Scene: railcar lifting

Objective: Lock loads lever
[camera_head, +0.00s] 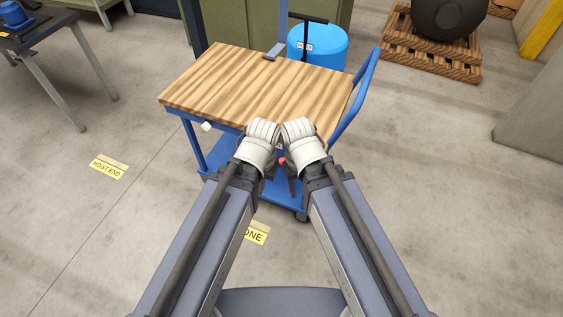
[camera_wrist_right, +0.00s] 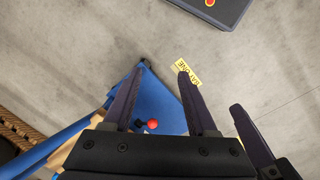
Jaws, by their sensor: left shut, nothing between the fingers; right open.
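A lever with a red ball knob (camera_head: 282,160) shows at the near side of the blue cart (camera_head: 193,142), between my two wrists. In the right wrist view the red knob (camera_wrist_right: 152,124) and its short dark stem appear between the finger lines of my right gripper (camera_wrist_right: 160,74). That gripper is open, with nothing gripped; whether the knob is level with the fingers or below them I cannot tell. My left gripper (camera_head: 270,172) is shut and empty beside the knob. It also shows at the right of the wrist view (camera_wrist_right: 245,125). The wrists partly hide the lever.
The cart's wooden top (camera_head: 250,85) is bare in the middle; a white knob (camera_head: 207,127) is on its near left edge. A blue drum (camera_head: 325,50) stands behind it. A pallet (camera_head: 430,55) with a dark load stands back right.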

